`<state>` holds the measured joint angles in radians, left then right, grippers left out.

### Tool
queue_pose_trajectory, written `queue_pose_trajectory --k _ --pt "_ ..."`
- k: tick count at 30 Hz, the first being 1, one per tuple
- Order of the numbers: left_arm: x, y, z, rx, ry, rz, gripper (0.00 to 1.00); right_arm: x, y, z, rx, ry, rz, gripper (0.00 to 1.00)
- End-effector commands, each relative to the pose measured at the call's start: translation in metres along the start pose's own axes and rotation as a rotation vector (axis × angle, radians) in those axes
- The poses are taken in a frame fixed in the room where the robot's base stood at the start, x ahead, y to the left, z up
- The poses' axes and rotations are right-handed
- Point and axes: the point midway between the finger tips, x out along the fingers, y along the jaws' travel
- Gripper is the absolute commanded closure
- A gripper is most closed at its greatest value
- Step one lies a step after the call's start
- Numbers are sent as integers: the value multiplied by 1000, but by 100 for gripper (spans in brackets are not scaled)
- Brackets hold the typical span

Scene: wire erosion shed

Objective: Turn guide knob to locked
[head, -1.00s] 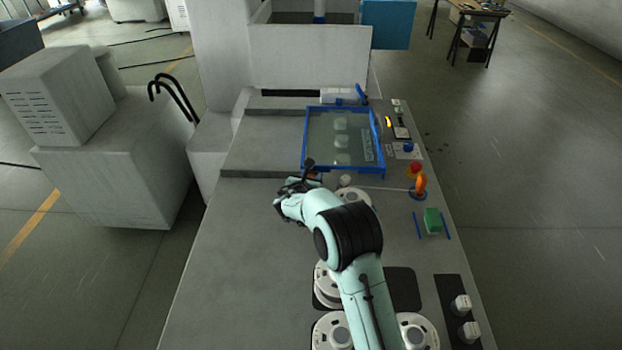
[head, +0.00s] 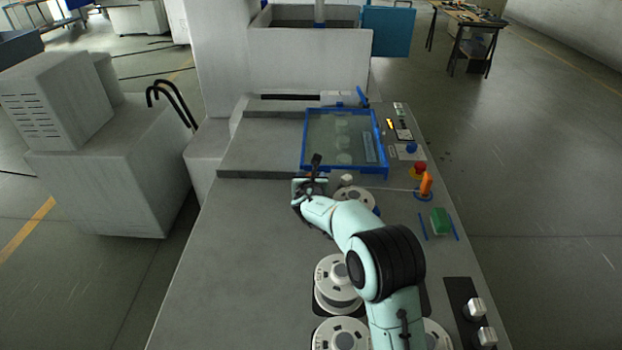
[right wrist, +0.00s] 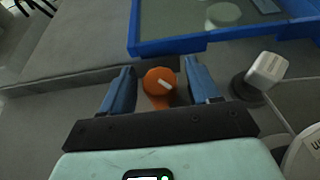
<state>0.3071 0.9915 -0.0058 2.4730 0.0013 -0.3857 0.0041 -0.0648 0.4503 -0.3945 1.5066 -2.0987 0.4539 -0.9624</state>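The guide knob (right wrist: 159,81) is a round orange knob with a white pointer line, seen from above in the right wrist view. Its line runs from near its middle toward the lower right. My right gripper (right wrist: 161,84) is open, with one blue finger on each side of the knob and a visible gap on both sides. In the head view my right gripper (head: 314,182) is at the front left corner of the blue-framed tank and hides the knob. Any lock marking by the knob cannot be made out. My left gripper is not in view.
The blue-framed tank (head: 303,150) is just beyond the gripper. A white block-shaped fitting (right wrist: 266,70) on a dark round base stands right of the fingers. White spools (head: 335,270) lie under my arm. An orange upright piece (head: 425,184) stands farther right. The bench's left side is clear.

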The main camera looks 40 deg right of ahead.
Motion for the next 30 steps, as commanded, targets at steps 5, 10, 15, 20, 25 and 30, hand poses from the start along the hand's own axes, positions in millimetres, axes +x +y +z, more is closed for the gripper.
queue_pose_trajectory --k 5,10,15,20,25,30 --pt "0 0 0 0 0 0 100 0 0 0 1 0 0 39" --pt "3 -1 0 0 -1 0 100 -11 1 0 3 -1 2 39" --pt "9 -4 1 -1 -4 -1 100 -45 1 0 5 0 5 39" --pt "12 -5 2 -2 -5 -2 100 -82 0 0 4 -1 4 39" --pt "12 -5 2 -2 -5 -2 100 -113 0 0 2 0 3 39" --pt "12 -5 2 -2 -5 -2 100 -130 0 0 2 0 1 39"
